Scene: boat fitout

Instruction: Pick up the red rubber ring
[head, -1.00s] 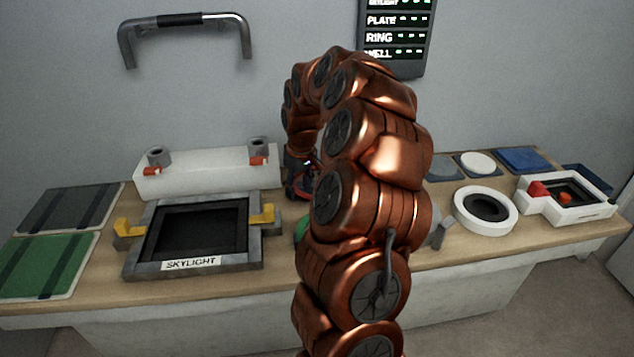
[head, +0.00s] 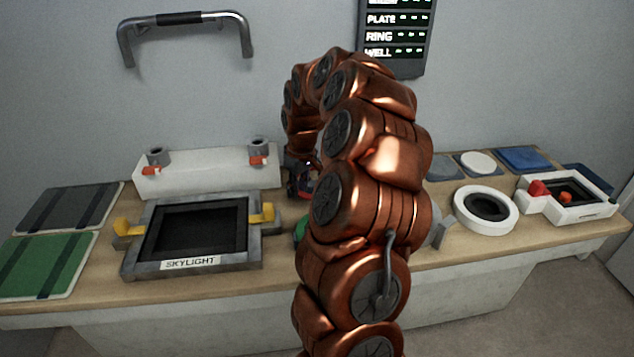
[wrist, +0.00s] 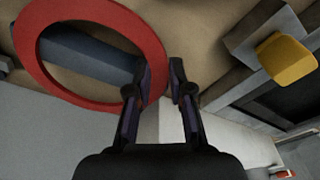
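The red rubber ring (wrist: 92,98) shows large at the left of the wrist view, with a blue-grey bar seen through its opening. My gripper (wrist: 162,66) is open, its two dark fingers a narrow gap apart. The left finger overlaps the ring's right rim in the picture, and part of that rim shows between the fingertips. I cannot tell whether they touch. In the head view my gripper (head: 301,187) is mostly behind my copper arm, and the ring cannot be made out there.
The skylight frame (head: 136,262) with yellow clamps (head: 262,214) stands left of my arm; one yellow clamp (wrist: 286,60) is near my gripper. A white block (head: 205,176) stands behind the frame. A white round collar (head: 463,214) and a white box (head: 585,211) are at right.

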